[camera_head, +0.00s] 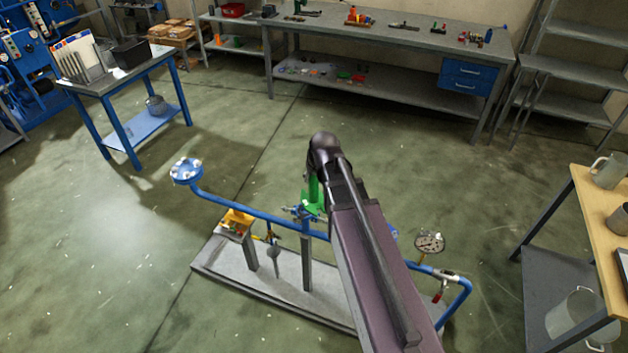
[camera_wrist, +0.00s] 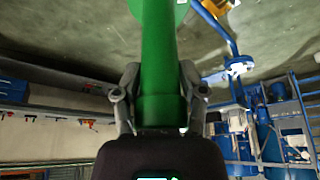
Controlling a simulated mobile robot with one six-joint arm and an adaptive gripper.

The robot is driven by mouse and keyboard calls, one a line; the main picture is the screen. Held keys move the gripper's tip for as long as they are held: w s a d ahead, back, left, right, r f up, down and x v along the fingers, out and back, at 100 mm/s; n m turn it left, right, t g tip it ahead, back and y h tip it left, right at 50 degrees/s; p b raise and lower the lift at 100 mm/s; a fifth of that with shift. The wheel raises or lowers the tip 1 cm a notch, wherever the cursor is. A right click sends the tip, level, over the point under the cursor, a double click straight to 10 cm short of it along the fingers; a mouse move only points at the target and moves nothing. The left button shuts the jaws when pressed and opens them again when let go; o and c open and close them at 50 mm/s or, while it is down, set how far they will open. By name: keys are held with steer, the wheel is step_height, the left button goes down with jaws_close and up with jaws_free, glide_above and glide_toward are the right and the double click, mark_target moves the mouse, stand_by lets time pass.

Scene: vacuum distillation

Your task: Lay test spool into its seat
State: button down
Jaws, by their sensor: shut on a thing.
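The green test spool (camera_wrist: 160,60) runs upright through the middle of the wrist view, with a wider green flange at the top edge. My gripper (camera_wrist: 160,82) is shut on it, one finger on each side of the tube. In the head view the spool (camera_head: 313,195) shows partly behind my arm, over the middle of the blue pipe rig (camera_head: 255,213). My arm hides the gripper there and part of the rig. The spool's seat cannot be made out clearly. I cannot tell whether the spool touches the rig.
The rig stands on a grey base plate (camera_head: 285,295) with grey posts, a round flange (camera_head: 186,171) at left and a gauge-like disc (camera_head: 429,243) at right. A blue-legged table (camera_head: 125,75) stands at back left, a wooden-topped table (camera_head: 593,215) at right. The left floor is open.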

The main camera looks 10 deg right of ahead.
steer(key=w+f+n+g+y+b, duration=0.1)
steer(key=w+f+n+y+b, duration=0.2)
steer(key=w+f+n+b, duration=0.5)
steer(key=w+f+b, duration=0.3)
steer(key=w, duration=0.2)
steer(key=shift+w+a+f+n+g, duration=0.15)
steer(key=shift+w+f+n+g, duration=0.15)
steer(key=shift+w+f+n, duration=0.1)
steer(key=shift+s+f, duration=0.1)
steer(key=shift+f, duration=0.1)
steer(key=shift+f+b, duration=2.6)
steer(key=shift+b, duration=0.25)
steer(key=shift+f+b, duration=0.9)
stand_by(0.8)
steer(key=shift+c, duration=0.4)
jaws_free()
steer(key=shift+s, duration=0.1)
steer(key=shift+r, duration=0.15)
